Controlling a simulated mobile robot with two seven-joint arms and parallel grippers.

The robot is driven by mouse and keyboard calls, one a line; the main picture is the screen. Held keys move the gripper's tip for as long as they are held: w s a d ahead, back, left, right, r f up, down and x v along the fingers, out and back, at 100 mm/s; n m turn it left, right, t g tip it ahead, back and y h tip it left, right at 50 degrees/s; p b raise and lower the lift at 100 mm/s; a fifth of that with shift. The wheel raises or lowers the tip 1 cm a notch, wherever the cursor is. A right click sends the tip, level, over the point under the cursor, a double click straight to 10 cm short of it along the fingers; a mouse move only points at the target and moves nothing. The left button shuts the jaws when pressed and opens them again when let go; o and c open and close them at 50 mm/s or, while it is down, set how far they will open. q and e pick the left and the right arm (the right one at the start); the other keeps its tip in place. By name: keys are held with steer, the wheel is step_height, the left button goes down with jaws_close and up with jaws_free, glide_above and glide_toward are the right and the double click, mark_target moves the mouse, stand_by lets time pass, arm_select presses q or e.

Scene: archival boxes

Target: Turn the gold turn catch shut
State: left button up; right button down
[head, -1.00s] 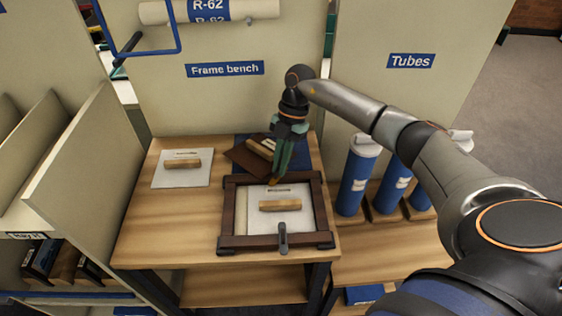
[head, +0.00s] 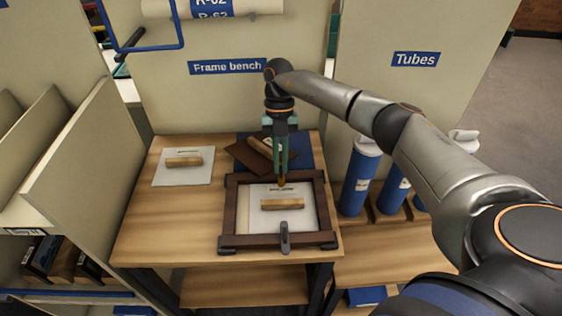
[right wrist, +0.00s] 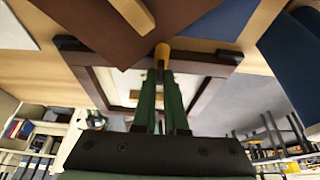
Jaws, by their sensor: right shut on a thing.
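The dark wooden frame (head: 230,215) lies flat on the bench, with a pale panel bearing a wooden block (head: 283,204) inside it. The gold turn catch (head: 282,183) is at the middle of the frame's far side. My right gripper (head: 281,178) points down at it with its green fingers close together. In the right wrist view, the gold catch (right wrist: 162,54) sits between the fingertips, which are shut on it. The fingers partly hide it, and its exact angle is hard to tell. A grey catch (head: 285,237) is at the frame's near side. My left gripper is not in view.
A brown board (head: 247,158) with a wooden block lies on a blue sheet (head: 300,150) behind the frame. A white panel (head: 170,178) with a block lies at left. Blue tubes (head: 358,180) stand at right. The bench's left front is clear.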

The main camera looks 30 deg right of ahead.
stand_by(0.4)
steer(key=c, duration=1.2)
jaws_free()
steer(key=shift+c, duration=0.2)
steer(key=v, duration=0.7)
steer(key=shift+a, duration=0.1)
steer(key=shift+r, duration=0.3)
